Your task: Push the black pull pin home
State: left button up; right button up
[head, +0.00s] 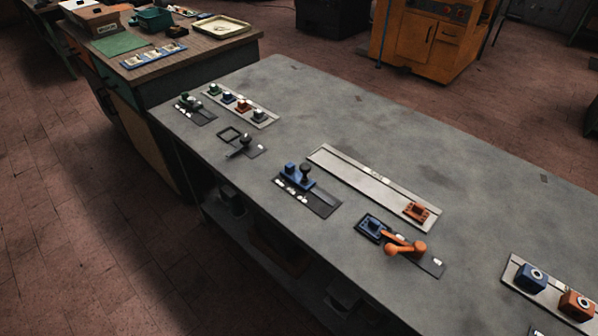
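Two black knobbed parts on the grey bench (330,122) could be the pull pin, and I cannot tell which. One black knob (246,140) stands on a small dark plate beside a black square frame (229,134). The other black knob (306,169) stands beside a blue block (293,176) on a dark plate with white labels. How far either one is pushed in is too small to tell. Neither of my grippers is in view.
A long pale rail with an orange block (417,211) lies mid-bench. Coloured knobs (243,105) stand at the far left, boxed switches (531,278) at the right. Bare bench lies behind.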

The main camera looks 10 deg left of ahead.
aim_at(305, 167)
jog(key=u, duration=1.2)
jog(key=i, duration=0.35)
jog(key=z, duration=1.6)
